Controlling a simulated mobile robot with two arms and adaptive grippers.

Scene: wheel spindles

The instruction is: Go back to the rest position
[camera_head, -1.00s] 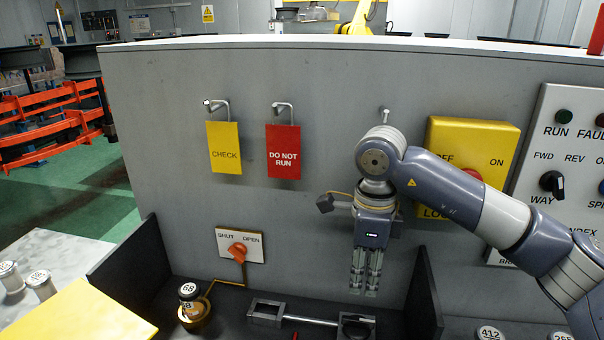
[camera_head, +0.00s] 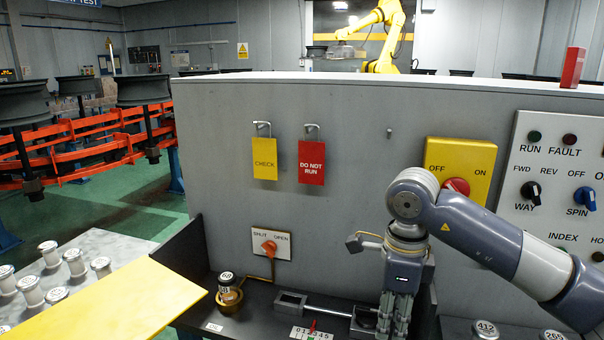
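My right arm comes in from the right, and its gripper (camera_head: 394,318) hangs fingers down in front of the grey panel (camera_head: 340,190), over the right part of the dark bench. The fingers lie close together with nothing seen between them; whether they are shut is unclear. The fingertips reach low in the picture, beside the bench fixture (camera_head: 290,303). My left gripper is out of view. A yellow CHECK tag (camera_head: 265,160) and a red DO NOT RUN tag (camera_head: 311,163) hang on panel hooks. A bare peg (camera_head: 389,132) stands to their right.
A yellow switch box (camera_head: 440,160) and a control panel (camera_head: 560,150) are right of the tags. An orange SHUT/OPEN lever (camera_head: 268,247) is low on the panel. A spindle marked 68 (camera_head: 229,290) stands on the bench. A yellow board (camera_head: 130,305) and several spindles are at left.

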